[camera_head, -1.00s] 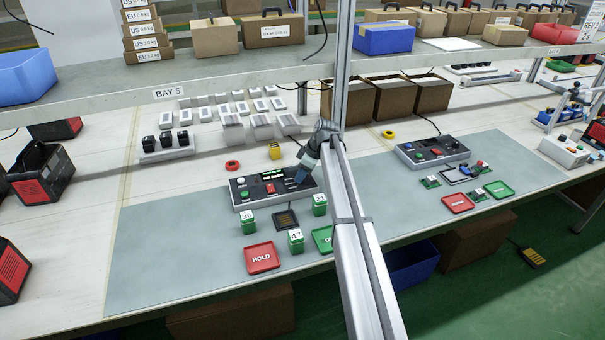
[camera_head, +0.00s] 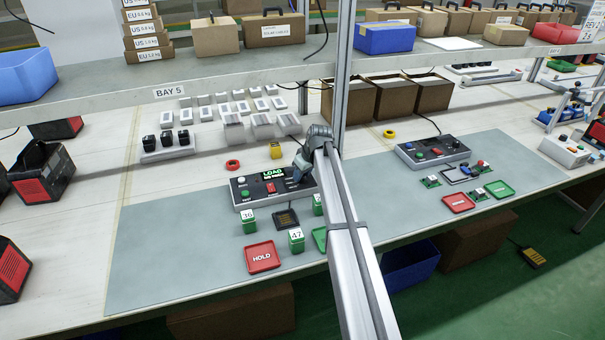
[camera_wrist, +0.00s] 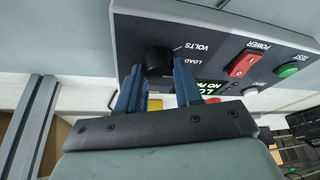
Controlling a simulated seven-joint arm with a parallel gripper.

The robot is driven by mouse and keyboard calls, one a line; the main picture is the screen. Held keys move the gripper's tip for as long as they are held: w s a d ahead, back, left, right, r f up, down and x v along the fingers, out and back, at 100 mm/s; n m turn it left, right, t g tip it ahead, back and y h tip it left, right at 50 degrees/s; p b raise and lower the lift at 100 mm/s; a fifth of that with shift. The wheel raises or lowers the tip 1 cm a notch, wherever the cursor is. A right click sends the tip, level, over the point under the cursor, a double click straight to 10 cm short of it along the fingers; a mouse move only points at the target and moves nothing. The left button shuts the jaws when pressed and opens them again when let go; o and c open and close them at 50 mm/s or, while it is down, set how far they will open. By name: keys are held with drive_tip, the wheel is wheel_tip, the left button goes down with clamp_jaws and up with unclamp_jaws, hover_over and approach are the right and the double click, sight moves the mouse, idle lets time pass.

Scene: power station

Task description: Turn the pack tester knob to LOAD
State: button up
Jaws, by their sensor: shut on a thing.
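The pack tester (camera_head: 256,199) is a dark sloped panel in a grey case on the bench in the head view. Its small screen (camera_head: 272,172) shows LOAD in green with a smaller line below. My gripper (camera_head: 297,178) is at the panel's right end, covering the knob there. In the wrist view, the black round knob (camera_wrist: 158,58) sits between the two blue fingers of my gripper (camera_wrist: 159,85), which are shut on it. LOAD and VOLTS labels are printed beside the knob. Its pointer is not clear. The red POWER switch (camera_wrist: 243,64) and green TEST button (camera_wrist: 288,69) are nearby.
Green numbered packs (camera_head: 296,241), a dark socket pad (camera_head: 286,219) and a red HOLD tray (camera_head: 262,258) lie in front of the tester. A yellow block (camera_head: 276,151) and red ring (camera_head: 233,165) lie behind. A metal post (camera_head: 342,70) rises behind my arm.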

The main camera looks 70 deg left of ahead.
drive_tip(key=o, duration=1)
drive_tip(key=v, duration=1.4)
drive_tip(key=shift+w+f, duration=0.1)
